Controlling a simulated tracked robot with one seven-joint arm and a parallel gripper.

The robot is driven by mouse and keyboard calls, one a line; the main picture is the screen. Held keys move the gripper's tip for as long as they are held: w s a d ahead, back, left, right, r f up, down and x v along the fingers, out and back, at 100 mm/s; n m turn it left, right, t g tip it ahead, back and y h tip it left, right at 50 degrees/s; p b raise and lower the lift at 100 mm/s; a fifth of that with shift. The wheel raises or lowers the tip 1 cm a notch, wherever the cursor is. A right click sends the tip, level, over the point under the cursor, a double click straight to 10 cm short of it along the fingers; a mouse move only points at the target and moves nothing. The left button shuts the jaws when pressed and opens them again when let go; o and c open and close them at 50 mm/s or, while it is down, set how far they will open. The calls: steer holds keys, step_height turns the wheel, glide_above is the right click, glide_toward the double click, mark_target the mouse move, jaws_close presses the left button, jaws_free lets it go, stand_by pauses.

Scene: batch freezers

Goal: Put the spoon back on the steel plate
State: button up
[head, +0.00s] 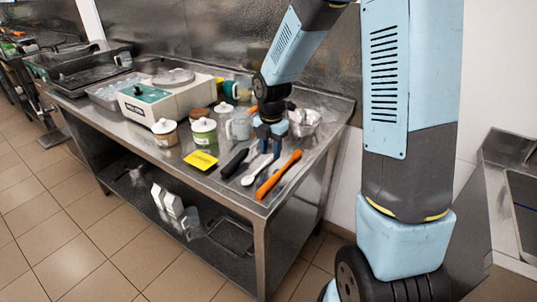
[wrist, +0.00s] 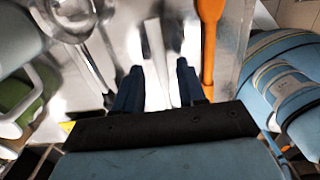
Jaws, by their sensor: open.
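A white spoon (head: 254,172) lies on the steel tabletop (head: 222,186), between a black-handled utensil and an orange one. Its bowl end points toward the table's front edge. My gripper (head: 268,149) is open and points down over the spoon's handle end. In the wrist view a pale strip, likely the spoon's handle (wrist: 155,58), runs between the two open fingers (wrist: 159,86), with nothing gripped. I cannot tell how far above the handle the fingertips are. I cannot make out a separate steel plate apart from the steel table surface.
An orange utensil (head: 279,174) lies close right of the spoon, and a black-handled one (head: 235,162) close left. A steel bowl (head: 304,122) is behind right.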

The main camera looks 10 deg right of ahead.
step_height(320, 180, up, 10)
steer(key=s+d+r+m+t, duration=0.1)
steer(key=s+d+r+m, duration=0.2)
steer(key=s+m, duration=0.5)
steer(key=s+d+r+m+t, duration=0.2)
steer(key=s+d+r+m, duration=0.1)
steer(key=s+r+m, duration=0.3)
steer(key=s+d+r+m+t, duration=0.2)
steer(key=s+d+r+m, duration=0.1)
steer(key=s+m, duration=0.7)
steer(key=r+m, duration=0.1)
steer(key=m, duration=0.2)
steer(key=shift+s+r, duration=0.15)
steer(key=shift+r, duration=0.25)
